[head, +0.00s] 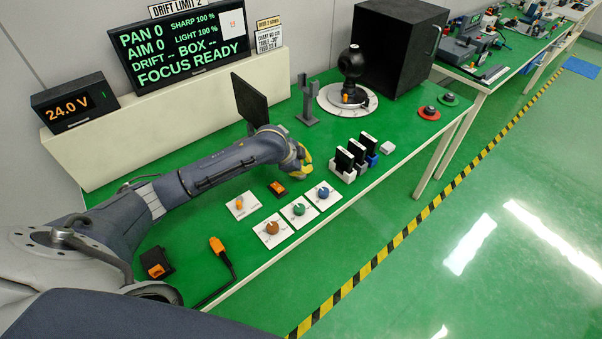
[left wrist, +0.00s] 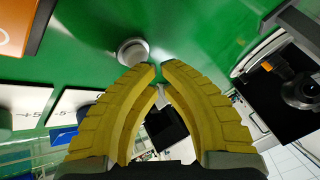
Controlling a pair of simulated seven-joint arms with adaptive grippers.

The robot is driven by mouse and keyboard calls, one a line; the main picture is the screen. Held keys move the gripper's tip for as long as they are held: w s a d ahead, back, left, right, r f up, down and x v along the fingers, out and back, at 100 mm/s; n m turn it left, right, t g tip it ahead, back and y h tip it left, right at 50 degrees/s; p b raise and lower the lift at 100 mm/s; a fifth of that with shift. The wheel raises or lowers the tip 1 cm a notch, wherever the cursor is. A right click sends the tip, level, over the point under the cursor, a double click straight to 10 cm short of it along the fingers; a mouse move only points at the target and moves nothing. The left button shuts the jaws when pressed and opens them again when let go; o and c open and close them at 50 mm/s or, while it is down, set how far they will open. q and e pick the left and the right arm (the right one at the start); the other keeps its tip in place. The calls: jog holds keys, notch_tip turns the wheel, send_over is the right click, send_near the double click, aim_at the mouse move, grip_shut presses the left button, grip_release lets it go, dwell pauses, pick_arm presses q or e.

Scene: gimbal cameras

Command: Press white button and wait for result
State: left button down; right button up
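The white button (left wrist: 133,50) is a round, pale knob on the green bench in the left wrist view, just beyond and slightly left of my left fingertips. A gap appears between it and the tips; their exact distance is unclear. In the head view my left gripper (head: 304,163) is low over the bench and hides the button. Its yellow fingers (left wrist: 158,68) have their tips almost together, holding nothing. The result display (head: 183,45) reads PAN 0, AIM 0, SHARP 100 %, LIGHT 100 %, DRIFT --, BOX --, FOCUS READY. My right gripper is not in view.
Knob plates (head: 272,231) line the front edge. Black cards in a white holder (head: 343,174) stand right of the gripper. A camera on a round base (head: 347,100) and a black box (head: 402,45) stand behind. A dark panel (head: 250,101) rises behind the arm.

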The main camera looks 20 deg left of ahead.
pick_arm(q)
jog(key=shift+f, duration=0.45)
dwell(1.0)
jog(key=shift+r, duration=0.85)
jog(key=shift+r, duration=0.1)
jog(key=shift+r, duration=2.45)
